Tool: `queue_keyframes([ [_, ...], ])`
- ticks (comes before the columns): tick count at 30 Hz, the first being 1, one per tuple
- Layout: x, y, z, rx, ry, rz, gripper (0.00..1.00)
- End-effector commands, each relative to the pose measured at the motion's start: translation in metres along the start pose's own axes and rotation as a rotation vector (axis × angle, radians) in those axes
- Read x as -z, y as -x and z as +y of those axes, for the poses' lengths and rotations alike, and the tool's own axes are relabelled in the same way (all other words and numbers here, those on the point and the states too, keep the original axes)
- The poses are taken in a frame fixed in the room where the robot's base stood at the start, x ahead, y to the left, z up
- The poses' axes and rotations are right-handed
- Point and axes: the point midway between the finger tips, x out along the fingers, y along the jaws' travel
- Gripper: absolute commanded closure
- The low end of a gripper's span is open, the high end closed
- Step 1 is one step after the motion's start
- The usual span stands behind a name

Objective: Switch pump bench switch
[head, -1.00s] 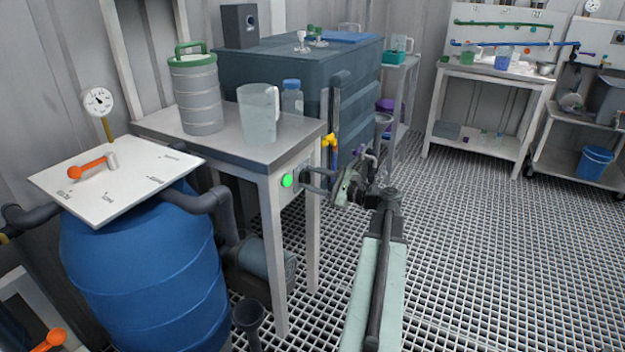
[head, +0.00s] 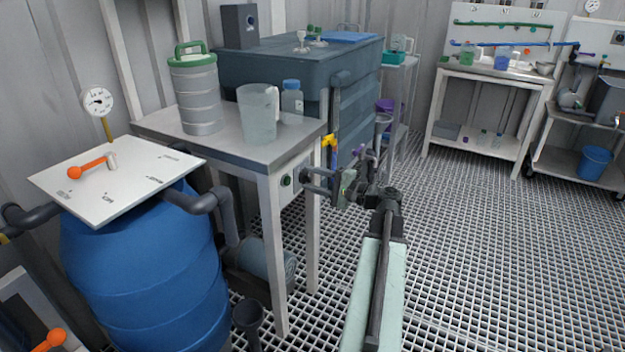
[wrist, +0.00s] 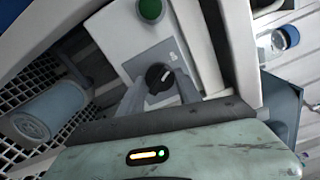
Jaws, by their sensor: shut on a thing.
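The pump bench (head: 232,135) has a white front panel with a round green lamp (head: 287,180), which is dark. In the wrist view the lamp (wrist: 151,10) is dull green above a black rotary switch (wrist: 158,77) with a pale pointer mark. My gripper (head: 306,181) reaches the bench front from the right. In the wrist view its fingers (wrist: 159,90) lie on both sides of the switch knob and are shut on it. In the head view the switch is hidden by the fingers.
A clear jug (head: 258,115), a blue-capped bottle (head: 292,103) and a grey canister (head: 196,95) stand on the bench. A blue barrel (head: 140,265) stands at left, a dark tank (head: 265,75) behind. The grating floor (head: 480,250) at right is clear.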

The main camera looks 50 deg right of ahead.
Motion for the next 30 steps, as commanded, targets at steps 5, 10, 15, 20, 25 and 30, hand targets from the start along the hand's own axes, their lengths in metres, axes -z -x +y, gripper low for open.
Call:
queue_keyframes([
  [5,0.002,0.002,0.000,0.000,0.005,0.006,1.00],
  [10,0.002,0.002,0.000,0.000,0.004,0.006,1.00],
  [15,0.002,0.001,0.000,0.000,0.004,0.005,0.38],
  [20,0.001,0.001,0.000,0.000,0.003,0.003,0.38],
  [25,0.001,0.012,0.000,0.000,0.003,0.005,0.38],
  [30,0.002,0.046,0.000,0.001,0.003,0.008,0.38],
])
